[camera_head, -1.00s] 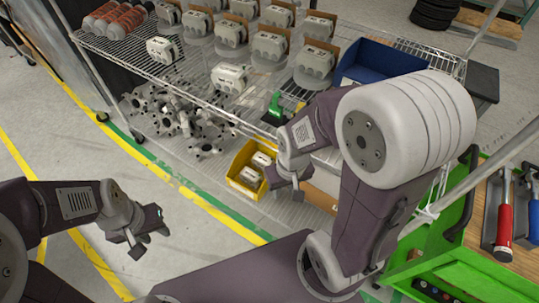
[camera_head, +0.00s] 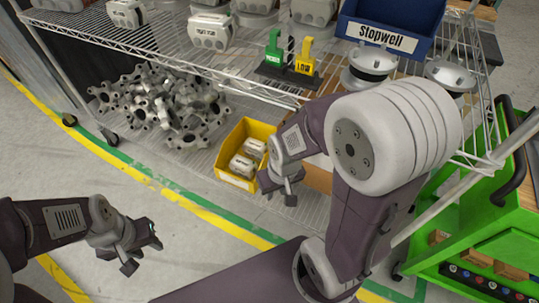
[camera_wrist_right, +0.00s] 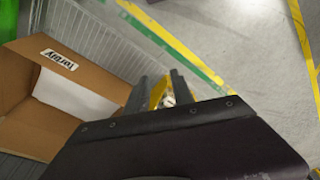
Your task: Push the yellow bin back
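The yellow bin (camera_head: 226,160) sits on the lower wire shelf and holds a few pale grey housings (camera_head: 247,158). In the right wrist view only a narrow yellow strip of it (camera_wrist_right: 157,92) shows between my fingers. My right gripper (camera_head: 279,190) is at the bin's front right corner, with its fingers apart and nothing held. I cannot tell whether it touches the bin. The right gripper's fingers (camera_wrist_right: 158,90) also look spread in the wrist view. My left gripper (camera_head: 143,254) is open and empty over the floor at the lower left, well away from the bin.
A wire rack (camera_head: 190,68) carries housings, a blue bin (camera_head: 388,35) and green and yellow stands above. Metal star-shaped parts (camera_head: 165,105) lie left of the yellow bin. A cardboard box (camera_wrist_right: 105,70) is close on its right. A green cart (camera_head: 480,230) stands at the right.

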